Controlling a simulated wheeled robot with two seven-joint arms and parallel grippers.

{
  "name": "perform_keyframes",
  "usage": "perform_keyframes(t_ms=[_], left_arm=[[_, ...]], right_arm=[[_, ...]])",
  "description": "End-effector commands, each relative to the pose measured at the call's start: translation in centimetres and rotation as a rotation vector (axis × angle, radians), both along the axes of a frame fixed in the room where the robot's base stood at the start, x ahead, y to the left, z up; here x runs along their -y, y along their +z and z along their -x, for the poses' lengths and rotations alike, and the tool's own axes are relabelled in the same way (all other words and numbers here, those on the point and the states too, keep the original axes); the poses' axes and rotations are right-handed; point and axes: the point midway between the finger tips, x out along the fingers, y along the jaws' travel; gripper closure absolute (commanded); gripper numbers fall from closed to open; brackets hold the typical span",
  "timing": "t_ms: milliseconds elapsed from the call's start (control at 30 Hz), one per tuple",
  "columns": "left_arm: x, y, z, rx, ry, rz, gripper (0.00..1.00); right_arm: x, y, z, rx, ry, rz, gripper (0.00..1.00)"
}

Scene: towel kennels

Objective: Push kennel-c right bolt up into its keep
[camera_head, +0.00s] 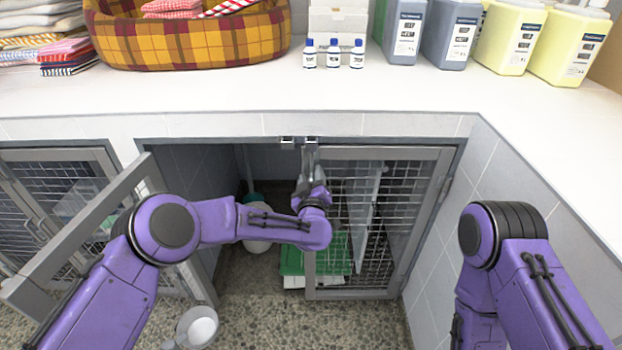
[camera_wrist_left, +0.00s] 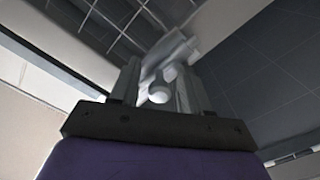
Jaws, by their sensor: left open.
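The right mesh door (camera_head: 425,185) of the middle kennel stands in its opening, under the counter. My left gripper (camera_head: 308,165) is at the upper left corner of this door, just below two small metal keeps (camera_head: 311,140) on the top frame. In the left wrist view, the pale rounded knob of the bolt (camera_wrist_left: 159,93) lies between the two fingers of my open left gripper (camera_wrist_left: 160,85). Whether a finger touches it, I cannot tell. In the head view the gripper hides most of the bolt. My right gripper is out of frame.
The kennel's left door (camera_head: 85,225) is swung open, its frame slanting beside my left arm. Inside are a green box (camera_head: 290,262) and a white container (camera_head: 257,245). Bottles (camera_head: 335,55) and a plaid pet bed (camera_head: 190,40) stand on the counter (camera_head: 220,95) above.

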Motion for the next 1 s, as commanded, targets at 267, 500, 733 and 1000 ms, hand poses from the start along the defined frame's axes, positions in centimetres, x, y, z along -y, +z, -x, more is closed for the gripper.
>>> perform_keyframes(t_ms=[267,500,733,1000], left_arm=[[0.0,0.0,0.0,0.000,0.000,0.001,1.00],[0.1,1.6,0.0,0.001,0.000,0.004,1.00],[0.1,3.8,0.0,0.002,-0.001,0.007,1.00],[0.1,3.8,0.0,0.005,0.000,0.007,0.54]], right_arm=[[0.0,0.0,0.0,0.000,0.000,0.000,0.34],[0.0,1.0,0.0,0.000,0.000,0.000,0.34],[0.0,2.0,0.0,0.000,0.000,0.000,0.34],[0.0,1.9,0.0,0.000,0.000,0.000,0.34]])
